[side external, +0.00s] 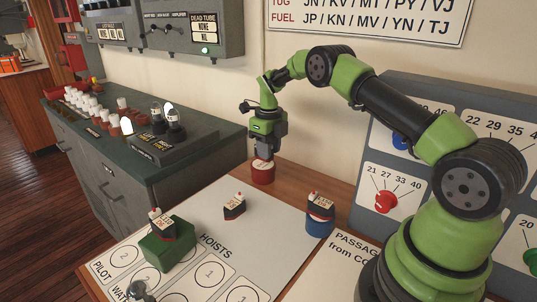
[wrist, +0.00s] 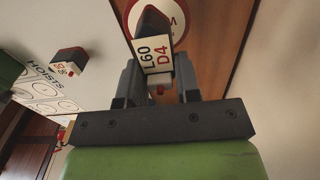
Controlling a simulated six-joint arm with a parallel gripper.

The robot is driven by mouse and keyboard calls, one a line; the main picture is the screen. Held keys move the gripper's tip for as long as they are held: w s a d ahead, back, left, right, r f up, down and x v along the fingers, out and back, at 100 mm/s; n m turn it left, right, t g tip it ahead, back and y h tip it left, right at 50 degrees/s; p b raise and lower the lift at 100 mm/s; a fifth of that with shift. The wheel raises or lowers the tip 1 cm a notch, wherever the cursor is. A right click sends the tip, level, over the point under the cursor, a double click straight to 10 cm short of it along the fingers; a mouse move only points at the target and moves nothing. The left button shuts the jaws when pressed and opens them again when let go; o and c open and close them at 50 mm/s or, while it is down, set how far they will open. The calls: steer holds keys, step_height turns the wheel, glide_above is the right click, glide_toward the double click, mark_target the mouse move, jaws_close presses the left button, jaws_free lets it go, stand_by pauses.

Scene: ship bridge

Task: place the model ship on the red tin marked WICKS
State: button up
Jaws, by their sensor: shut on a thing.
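My gripper (side external: 265,147) points down over the red tin (side external: 263,174) at the back of the wooden table. In the wrist view my gripper (wrist: 157,84) is shut on a model ship (wrist: 153,50) with a dark hull and a white face marked L60 D4. The ship is in front of the round, pale top of the red tin (wrist: 181,22), hiding part of it. I cannot tell whether the ship touches the tin. The tin's marking is too small to read in the side view.
Other small ships stand on a green block (side external: 168,250), on the white HOISTS sheet (side external: 275,230) and on a blue tin (side external: 319,226). A grey dial panel (side external: 400,90) stands at the right. A dark cabinet (side external: 110,165) stands behind and left. The sheet's middle is clear.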

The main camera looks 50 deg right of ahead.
steer(key=shift+f, duration=0.95)
steer(key=shift+f, duration=0.1)
steer(key=o, duration=0.9)
